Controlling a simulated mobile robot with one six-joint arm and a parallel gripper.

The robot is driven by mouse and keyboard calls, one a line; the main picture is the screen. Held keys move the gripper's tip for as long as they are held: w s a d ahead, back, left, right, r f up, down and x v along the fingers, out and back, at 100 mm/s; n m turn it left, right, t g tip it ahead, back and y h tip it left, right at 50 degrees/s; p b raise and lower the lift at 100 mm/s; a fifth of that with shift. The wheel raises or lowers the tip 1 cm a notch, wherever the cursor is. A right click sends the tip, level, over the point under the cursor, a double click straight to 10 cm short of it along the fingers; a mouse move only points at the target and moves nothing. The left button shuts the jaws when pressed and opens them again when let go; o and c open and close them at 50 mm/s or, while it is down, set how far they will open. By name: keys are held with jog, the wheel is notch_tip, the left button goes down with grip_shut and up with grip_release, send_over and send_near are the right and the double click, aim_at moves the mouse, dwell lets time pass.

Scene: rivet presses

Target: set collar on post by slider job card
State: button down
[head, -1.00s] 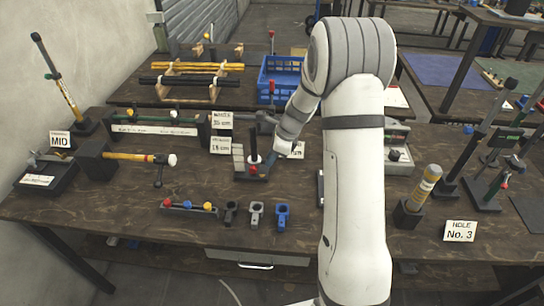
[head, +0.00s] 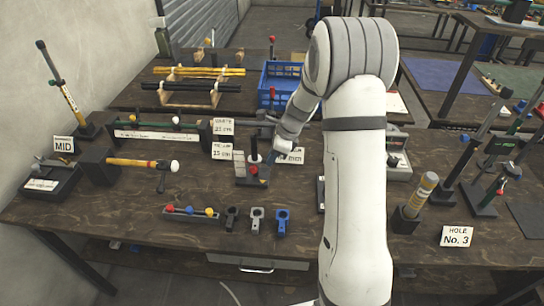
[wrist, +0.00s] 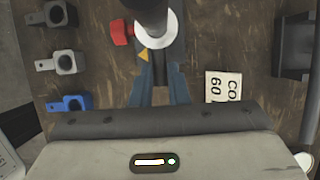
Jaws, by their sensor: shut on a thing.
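A black post (head: 253,145) stands on a dark stand (head: 240,180) near the middle of the bench, with a red part low on it. Three loose collars, black (head: 231,219), grey (head: 256,219) and blue (head: 281,221), stand at the bench front, away from my gripper.
A rack with coloured knobs (head: 190,213) lies left of the collars. White cards (head: 222,151) stand behind the post; another card (wrist: 224,86) is right of my fingers.

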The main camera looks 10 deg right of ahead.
jog(key=c, duration=1.4)
grip_release()
jog(key=shift+r, duration=0.1)
jog(key=w+v, duration=0.1)
jog(key=v, duration=0.6)
jog(key=shift+s+d+r, duration=0.2)
jog(key=shift+s+r, duration=0.05)
jog(key=shift+s, duration=0.3)
